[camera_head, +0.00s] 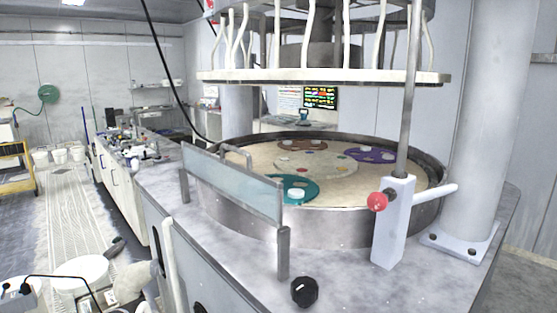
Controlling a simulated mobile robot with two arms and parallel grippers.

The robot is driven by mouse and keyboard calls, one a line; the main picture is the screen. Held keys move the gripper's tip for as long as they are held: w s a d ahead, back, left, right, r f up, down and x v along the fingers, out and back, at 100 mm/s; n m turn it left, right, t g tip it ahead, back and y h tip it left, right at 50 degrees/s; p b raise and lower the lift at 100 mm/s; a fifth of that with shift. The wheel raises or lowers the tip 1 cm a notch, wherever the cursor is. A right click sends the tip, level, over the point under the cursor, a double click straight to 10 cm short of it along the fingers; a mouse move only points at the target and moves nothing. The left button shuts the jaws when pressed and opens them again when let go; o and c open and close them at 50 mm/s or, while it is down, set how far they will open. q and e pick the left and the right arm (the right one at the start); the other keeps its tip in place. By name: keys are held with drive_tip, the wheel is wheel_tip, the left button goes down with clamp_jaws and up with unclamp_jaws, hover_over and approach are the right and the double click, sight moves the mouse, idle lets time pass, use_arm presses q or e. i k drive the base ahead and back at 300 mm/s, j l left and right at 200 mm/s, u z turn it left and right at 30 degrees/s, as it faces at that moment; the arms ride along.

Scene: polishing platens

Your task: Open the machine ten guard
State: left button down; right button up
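The machine's guard (230,182) is a pale, see-through flat panel in a metal frame. It stands upright between two short grey posts at the front left of the round polishing basin (330,228). A bent metal handle (237,152) shows just behind its top edge. The basin holds a beige platen (345,188) with a teal carrier (293,190), partly behind the guard, and a purple carrier (370,155). No number is legible on the machine. I cannot make out either of my grippers in this view.
A grey post with a red knob (377,202) stands at the basin's front right. A black knob (305,291) sits near the machine's front edge. The upper head (325,77) hangs above. White buckets (82,272) stand lower left; an aisle (75,215) runs along the left.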

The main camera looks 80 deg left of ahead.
sight(189, 166)
drive_tip(key=j+u, duration=0.1)
drive_tip(key=u, duration=3.3)
